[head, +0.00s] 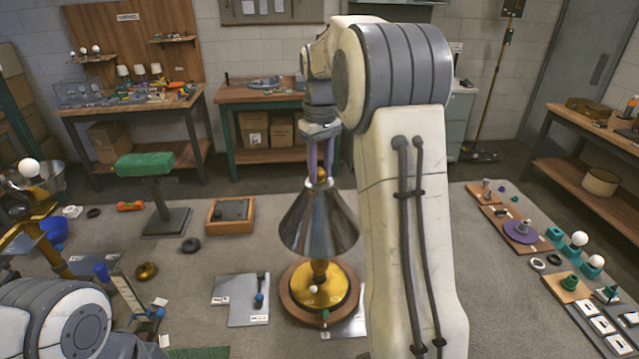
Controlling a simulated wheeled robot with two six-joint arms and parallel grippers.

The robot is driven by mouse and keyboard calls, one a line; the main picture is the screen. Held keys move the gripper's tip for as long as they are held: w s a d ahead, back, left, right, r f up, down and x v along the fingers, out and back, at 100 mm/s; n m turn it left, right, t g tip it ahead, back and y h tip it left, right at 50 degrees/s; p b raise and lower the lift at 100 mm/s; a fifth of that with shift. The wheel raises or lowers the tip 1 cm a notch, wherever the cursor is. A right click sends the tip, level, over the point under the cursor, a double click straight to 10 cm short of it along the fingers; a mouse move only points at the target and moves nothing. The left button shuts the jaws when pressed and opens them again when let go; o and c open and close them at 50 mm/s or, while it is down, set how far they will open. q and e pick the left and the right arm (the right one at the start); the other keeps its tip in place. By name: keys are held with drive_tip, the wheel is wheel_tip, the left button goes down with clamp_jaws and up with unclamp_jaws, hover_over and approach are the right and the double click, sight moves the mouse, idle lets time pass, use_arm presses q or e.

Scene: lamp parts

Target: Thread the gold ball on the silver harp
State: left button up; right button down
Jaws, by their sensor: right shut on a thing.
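My right gripper (321,160) points down over the lamp, its fingers shut on the gold ball (321,175). The ball is at the top of the silver cone shade (319,222); I cannot tell whether it touches the harp's tip. The silver harp is not distinguishable; the shade and fingers cover that area. The shade sits upright around the gold stem (319,268) of the lamp, above its round wood and gold base (340,291).
A grey board (237,311) with small parts lies left of the lamp. A green-topped stand (145,166) and a wooden tray (230,226) stand farther back left. Boards with bulbs and a purple disc (519,232) lie at the right. My right arm hides the area right of the lamp.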

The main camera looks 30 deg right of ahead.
drive_tip(key=shift+f, duration=0.1)
drive_tip(key=c, duration=1.1)
unclamp_jaws()
drive_tip(key=shift+c, duration=0.2)
clamp_jaws()
drive_tip(key=shift+s+f, duration=0.1)
drive_tip(key=shift+f, duration=0.2)
drive_tip(key=m+p, duration=0.2)
drive_tip(key=m, duration=0.2)
drive_tip(key=shift+a+r, duration=0.1)
drive_tip(key=m, duration=0.3)
drive_tip(key=shift+f, duration=0.2)
